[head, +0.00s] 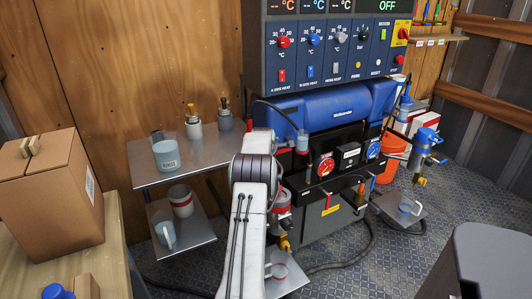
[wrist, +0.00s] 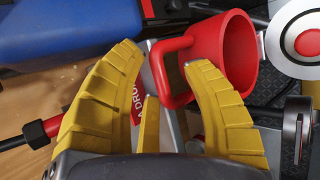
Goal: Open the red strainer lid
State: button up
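In the wrist view a red cup-shaped part with a loop handle (wrist: 235,48) is at upper centre right; it looks like the red strainer lid, though I cannot tell for sure. The right finger overlaps the handle's near side; contact is unclear. In the head view the red-banded strainer (head: 283,220) hangs low on the machine, partly hidden by my arm. My gripper is hidden behind my arm there.
The machine's front panel with red dial (head: 326,167) is close behind the strainer. A blue strainer (head: 426,137) hangs at right. A metal side table (head: 190,155) with cups stands left. A cardboard box (head: 50,205) is at near left. Hoses lie on the floor.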

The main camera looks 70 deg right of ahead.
jog(key=shift+s+r, duration=0.1)
jog(key=shift+r, duration=0.1)
jog(key=shift+s+a+r, duration=0.15)
jog(key=shift+a+r, duration=0.15)
jog(key=shift+r, duration=0.1)
jog(key=v, duration=1)
jog(key=shift+a, duration=0.35)
jog(key=shift+r, duration=0.1)
